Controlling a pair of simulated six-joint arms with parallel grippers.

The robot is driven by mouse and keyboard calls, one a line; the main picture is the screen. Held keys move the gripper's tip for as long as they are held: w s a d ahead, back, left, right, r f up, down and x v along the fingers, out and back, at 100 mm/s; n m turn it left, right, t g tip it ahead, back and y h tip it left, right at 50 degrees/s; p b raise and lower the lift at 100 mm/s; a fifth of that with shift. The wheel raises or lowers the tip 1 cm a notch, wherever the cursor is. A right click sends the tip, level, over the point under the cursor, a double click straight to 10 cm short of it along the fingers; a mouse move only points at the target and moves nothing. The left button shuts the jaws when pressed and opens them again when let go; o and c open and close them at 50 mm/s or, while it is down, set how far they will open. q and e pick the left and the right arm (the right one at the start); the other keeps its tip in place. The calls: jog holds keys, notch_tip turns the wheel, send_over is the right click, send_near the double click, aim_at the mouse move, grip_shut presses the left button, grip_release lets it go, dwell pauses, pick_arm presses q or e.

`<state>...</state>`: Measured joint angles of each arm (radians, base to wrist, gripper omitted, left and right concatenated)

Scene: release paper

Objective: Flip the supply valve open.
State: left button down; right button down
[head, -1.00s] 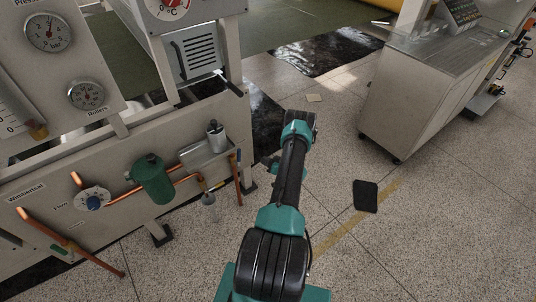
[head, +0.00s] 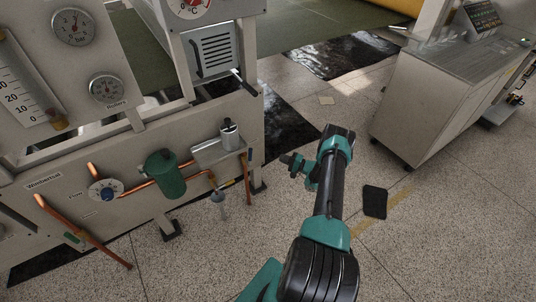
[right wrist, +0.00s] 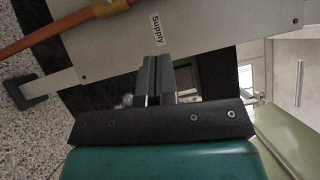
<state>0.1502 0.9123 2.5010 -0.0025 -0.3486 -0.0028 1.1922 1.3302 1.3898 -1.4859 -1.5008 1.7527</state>
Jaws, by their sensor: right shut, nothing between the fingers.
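The "Supply" label (right wrist: 157,30) shows on a pale panel in the right wrist view. A copper pipe (right wrist: 50,30) runs to the upper edge there, ending at an orange-yellow part (right wrist: 110,6) cut off by the frame; I cannot tell whether it is the valve. No supply valve lever can be made out clearly in the head view. My right gripper (head: 288,160) is to the right of the grey machine, over open floor and apart from it. In the right wrist view its fingers (right wrist: 158,68) are shut and empty. My left gripper is not in view.
A grey cabinet (head: 420,105) stands at the right. A black mat (head: 374,202) lies on the otherwise clear floor between.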

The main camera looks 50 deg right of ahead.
jog(key=shift+w+a, duration=0.1)
jog(key=shift+w, duration=0.1)
jog(key=a+x, duration=0.2)
jog(key=x, duration=1)
jog(key=shift+a, duration=0.45)
jog(key=shift+s+r, duration=0.1)
jog(key=shift+s, duration=0.15)
